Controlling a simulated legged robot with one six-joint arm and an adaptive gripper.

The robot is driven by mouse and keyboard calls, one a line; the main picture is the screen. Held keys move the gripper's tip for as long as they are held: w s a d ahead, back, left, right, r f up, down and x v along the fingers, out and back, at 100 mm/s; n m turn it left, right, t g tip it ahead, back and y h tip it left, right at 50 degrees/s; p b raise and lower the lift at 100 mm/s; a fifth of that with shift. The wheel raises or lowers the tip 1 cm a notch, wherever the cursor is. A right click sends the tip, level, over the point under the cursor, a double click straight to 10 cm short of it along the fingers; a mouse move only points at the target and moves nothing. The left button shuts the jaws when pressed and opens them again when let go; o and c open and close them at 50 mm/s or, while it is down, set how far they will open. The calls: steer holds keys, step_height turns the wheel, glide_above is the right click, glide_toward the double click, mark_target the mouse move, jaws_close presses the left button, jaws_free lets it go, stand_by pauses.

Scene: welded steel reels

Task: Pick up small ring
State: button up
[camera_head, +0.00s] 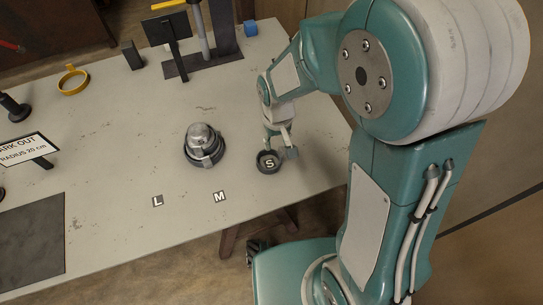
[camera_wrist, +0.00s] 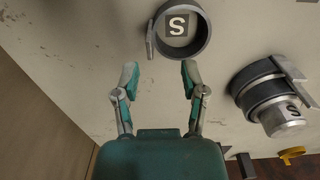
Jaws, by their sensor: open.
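The small ring is a dark grey band with a short tab on its side. It lies flat on the table around a square S label, in the head view (camera_head: 268,171) and at the top of the wrist view (camera_wrist: 208,34). My gripper (camera_wrist: 160,78) is open and empty, its two fingers apart and pointing towards the ring. The fingertips are short of the ring in the wrist view and do not touch it there. In the head view my gripper (camera_head: 280,138) is just behind the ring, its fingertips small and partly hidden.
A reel with a metal dome and dark rings (camera_head: 203,145) stands left of the ring. Labels L (camera_head: 157,201) and M (camera_head: 220,197) lie bare near the table's front edge. A yellow ring (camera_head: 72,81), a sign (camera_head: 24,150) and a dark mat (camera_head: 30,245) are farther left.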

mark_target(279, 156)
steer(key=shift+f, duration=0.75)
steer(key=shift+d+f, duration=0.8)
steer(key=shift+f, duration=0.3)
step_height(279, 156, down, 3)
steer(key=shift+f, duration=0.15)
steer(key=shift+a+f, duration=0.2)
steer(key=shift+a, duration=0.5)
steer(key=shift+d, duration=0.3)
jaws_close()
steer(key=shift+d, duration=0.3)
